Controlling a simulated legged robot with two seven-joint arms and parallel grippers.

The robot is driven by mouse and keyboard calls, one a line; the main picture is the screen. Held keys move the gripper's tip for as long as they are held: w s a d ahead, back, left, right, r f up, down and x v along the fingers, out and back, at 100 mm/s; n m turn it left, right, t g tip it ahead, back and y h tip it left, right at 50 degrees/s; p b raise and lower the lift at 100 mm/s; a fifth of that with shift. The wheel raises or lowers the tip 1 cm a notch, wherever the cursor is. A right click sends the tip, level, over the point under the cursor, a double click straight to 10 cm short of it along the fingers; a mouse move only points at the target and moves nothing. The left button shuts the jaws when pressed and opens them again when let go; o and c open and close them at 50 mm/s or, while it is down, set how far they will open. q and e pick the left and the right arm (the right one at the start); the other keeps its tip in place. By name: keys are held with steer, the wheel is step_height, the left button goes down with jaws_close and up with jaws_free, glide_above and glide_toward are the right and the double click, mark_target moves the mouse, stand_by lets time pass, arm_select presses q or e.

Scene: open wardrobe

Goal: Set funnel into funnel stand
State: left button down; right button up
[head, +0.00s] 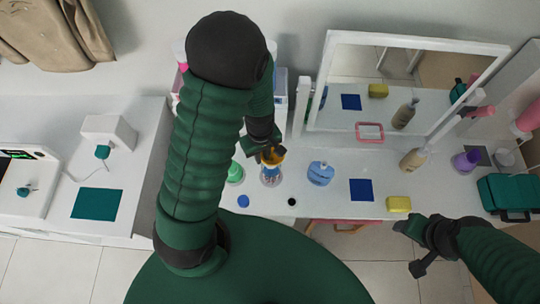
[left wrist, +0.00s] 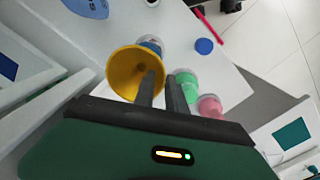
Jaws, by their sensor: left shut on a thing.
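The yellow funnel (head: 272,156) is at my left gripper (head: 264,147), over the white tabletop. In the left wrist view the funnel (left wrist: 124,76) shows its wide mouth, and the fingers of my left gripper (left wrist: 161,76) are shut on its rim. A clear and blue object (head: 270,176), perhaps the funnel stand, is directly below the funnel. It also shows partly behind the funnel in the left wrist view (left wrist: 151,45). I cannot tell whether the funnel's spout is inside it. My right gripper (head: 410,228) is by the table's front edge, with its jaws unclear.
A green container (head: 236,173) stands close left of the funnel, and a blue jar (head: 320,173) stands to its right. A blue square (head: 361,190), a yellow sponge (head: 399,204), a brown bottle (head: 413,158) and a mirror (head: 400,85) are further right. The tabletop between the jar and square is clear.

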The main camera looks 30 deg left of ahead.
mark_target(263, 159)
arm_select(q)
steer(key=shift+d+r, duration=0.1)
steer(key=shift+r+p, duration=0.6)
steer(key=shift+p, duration=0.15)
steer(key=shift+r+p, duration=0.6)
steer(key=shift+r, duration=0.25)
step_height(263, 159, up, 5)
steer(key=p, duration=0.5)
steer(key=shift+f, duration=0.1)
